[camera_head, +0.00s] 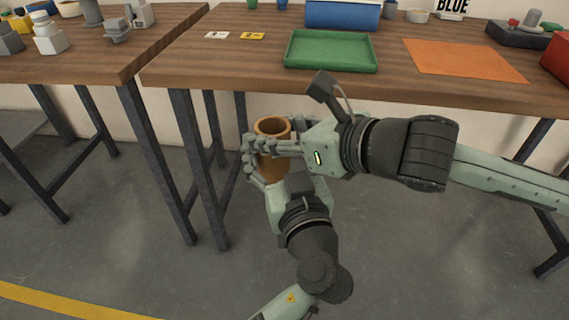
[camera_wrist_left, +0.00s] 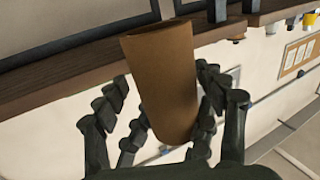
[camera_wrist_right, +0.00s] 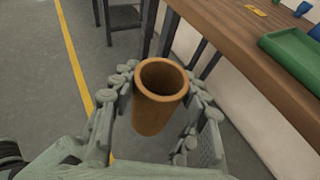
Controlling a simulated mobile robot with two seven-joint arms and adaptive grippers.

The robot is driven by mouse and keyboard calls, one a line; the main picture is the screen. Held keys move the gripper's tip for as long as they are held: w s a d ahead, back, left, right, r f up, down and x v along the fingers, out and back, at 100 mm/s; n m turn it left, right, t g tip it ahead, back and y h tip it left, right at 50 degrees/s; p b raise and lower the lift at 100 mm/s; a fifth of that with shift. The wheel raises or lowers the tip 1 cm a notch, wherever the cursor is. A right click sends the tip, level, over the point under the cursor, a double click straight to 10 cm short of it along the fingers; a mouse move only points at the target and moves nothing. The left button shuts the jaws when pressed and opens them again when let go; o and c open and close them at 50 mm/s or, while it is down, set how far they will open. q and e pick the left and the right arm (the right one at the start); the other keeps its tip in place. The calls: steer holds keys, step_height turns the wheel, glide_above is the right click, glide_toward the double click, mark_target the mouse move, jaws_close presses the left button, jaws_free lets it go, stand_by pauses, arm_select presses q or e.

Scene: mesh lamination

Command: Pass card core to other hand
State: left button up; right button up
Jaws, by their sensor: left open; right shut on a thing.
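The card core (camera_head: 272,127) is a brown, hollow tube, held upright in front of the table's near edge in the head view. My right gripper (camera_head: 254,150) reaches it from the right and is shut on its upper part. It also shows in the right wrist view (camera_wrist_right: 160,100), with the core's open top (camera_wrist_right: 162,77) between its fingers. My left gripper (camera_head: 262,172) is below and is open, with its fingers on either side of the core's lower part. In the left wrist view the core (camera_wrist_left: 165,85) stands between the left fingers (camera_wrist_left: 165,125); contact with them is unclear.
A wooden table (camera_head: 200,75) stands behind the hands, with a green tray (camera_head: 330,66), an orange mat (camera_head: 462,60) and a blue bin (camera_head: 342,15) on it. Another table (camera_head: 80,65) is at the left. The floor in front is clear.

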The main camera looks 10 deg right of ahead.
arm_select(q)
steer(key=shift+w+a, duration=0.2)
steer(key=shift+w, duration=1.2)
steer(key=shift+c, duration=0.2)
steer(key=c, duration=1)
steer(key=shift+d, duration=0.2)
steer(key=c, duration=0.4)
arm_select(e)
steer(key=shift+s+a, duration=0.2)
arm_select(q)
steer(key=shift+c, duration=0.2)
arm_select(e)
steer(key=o, duration=1.1)
steer(key=shift+o, duration=0.6)
steer(key=shift+w, duration=0.1)
arm_select(q)
steer(key=shift+a, duration=0.1)
steer(key=shift+c, duration=0.2)
arm_select(e)
steer(key=shift+d, duration=0.1)
